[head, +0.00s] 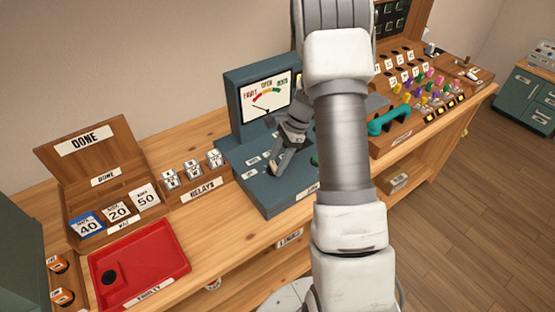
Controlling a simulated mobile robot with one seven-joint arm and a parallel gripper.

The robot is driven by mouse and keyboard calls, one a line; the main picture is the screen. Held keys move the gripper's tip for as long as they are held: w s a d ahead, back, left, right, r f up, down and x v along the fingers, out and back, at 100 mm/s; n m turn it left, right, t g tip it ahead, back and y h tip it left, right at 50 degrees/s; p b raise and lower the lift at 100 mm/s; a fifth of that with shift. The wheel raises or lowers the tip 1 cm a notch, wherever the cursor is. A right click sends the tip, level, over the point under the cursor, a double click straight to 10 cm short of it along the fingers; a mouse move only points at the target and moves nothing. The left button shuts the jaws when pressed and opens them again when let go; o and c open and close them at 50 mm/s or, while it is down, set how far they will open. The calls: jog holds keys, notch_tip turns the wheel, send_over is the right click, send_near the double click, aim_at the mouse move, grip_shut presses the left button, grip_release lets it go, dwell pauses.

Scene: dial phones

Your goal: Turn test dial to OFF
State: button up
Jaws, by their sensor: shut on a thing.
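The test set (251,182) is a blue-grey console with an upright meter (267,98). The meter has coloured marks labelled FAULT, OPEN and a third word partly hidden, and its needle leans to the left. My gripper (274,169) points down onto the console's sloped top, left of my arm. Its jaws are shut on the test dial, which is mostly hidden by the fingers. The dial's pointer and the OFF mark are too small or hidden to read. My arm covers the right part of the console.
A red FAULTY tray (181,238) holds a dark round piece. A wooden DONE box (70,205) holds numbered cards. A RELAYS rack (226,186) stands left of the console. A teal handset (389,120) and a plug board (436,72) are at right. Bare bench (216,232) lies in front.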

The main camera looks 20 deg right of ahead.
jog(key=n, duration=0.1)
jog(key=n+g, duration=0.1)
jog(key=n, duration=0.2)
jog(key=shift+w+n+g, duration=0.25)
jog(key=shift+n+g, duration=0.15)
jog(key=n+g+h, duration=0.1)
jog(key=n, duration=0.2)
jog(key=shift+w+a+n+p, duration=0.1)
jog(key=shift+w+n+p, duration=0.05)
jog(key=shift+n+p, duration=0.2)
jog(key=n+g+h, duration=0.1)
jog(key=n, duration=0.3)
jog(key=shift+w+a, duration=0.1)
jog(key=shift+a, duration=0.05)
jog(key=shift+a+n+g+h, duration=0.1)
jog(key=shift+n+g+h, duration=0.4)
jog(key=shift+n, duration=1.25)
jog(key=shift+n+h, duration=0.3)
jog(key=o, duration=1.4)
jog(key=shift+c, duration=0.2)
